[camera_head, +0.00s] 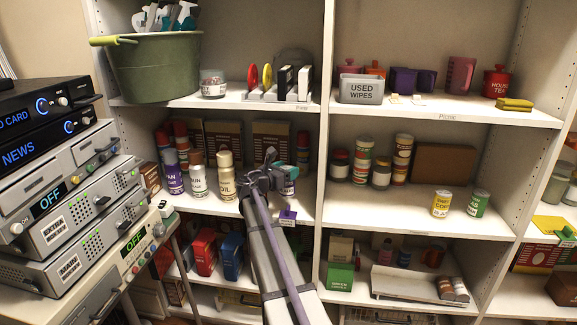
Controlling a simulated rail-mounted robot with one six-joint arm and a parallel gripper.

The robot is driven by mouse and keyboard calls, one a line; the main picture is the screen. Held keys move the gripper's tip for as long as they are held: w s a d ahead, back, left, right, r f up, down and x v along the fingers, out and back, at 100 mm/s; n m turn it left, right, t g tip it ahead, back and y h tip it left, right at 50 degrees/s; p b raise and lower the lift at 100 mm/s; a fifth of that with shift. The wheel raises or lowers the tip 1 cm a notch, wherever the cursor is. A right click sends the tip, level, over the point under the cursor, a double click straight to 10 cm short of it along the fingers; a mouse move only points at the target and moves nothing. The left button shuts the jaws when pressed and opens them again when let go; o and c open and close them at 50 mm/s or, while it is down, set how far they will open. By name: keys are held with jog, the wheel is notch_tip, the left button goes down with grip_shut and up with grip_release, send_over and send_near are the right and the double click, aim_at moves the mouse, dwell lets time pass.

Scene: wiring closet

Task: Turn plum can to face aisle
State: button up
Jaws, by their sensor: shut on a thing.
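A can with a purple and white label, which looks like the plum can (289,188), stands on the middle shelf (225,207), left of the upright divider. My gripper (277,176) is at this can and shut on it. The gripper covers the can's top and left side, so its label is mostly hidden and I cannot tell which way it faces. A purple tag (288,213) sits at the shelf's front edge below the can.
A cream oil can (227,176) stands close left of my gripper, with a white can (198,174) and another purple can (173,173) further left. Brown boxes (270,137) stand behind. The shelf divider (323,130) rises close on the right.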

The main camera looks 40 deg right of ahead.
jog(key=w+d+f+b, duration=0.4)
jog(key=d+f+b, duration=0.1)
jog(key=f, duration=0.1)
jog(key=shift+w+b, duration=0.3)
dwell(0.5)
jog(key=o, duration=1.3)
jog(key=shift+c, duration=0.2)
notch_tip(320, 180, up, 7)
jog(key=p, duration=0.7)
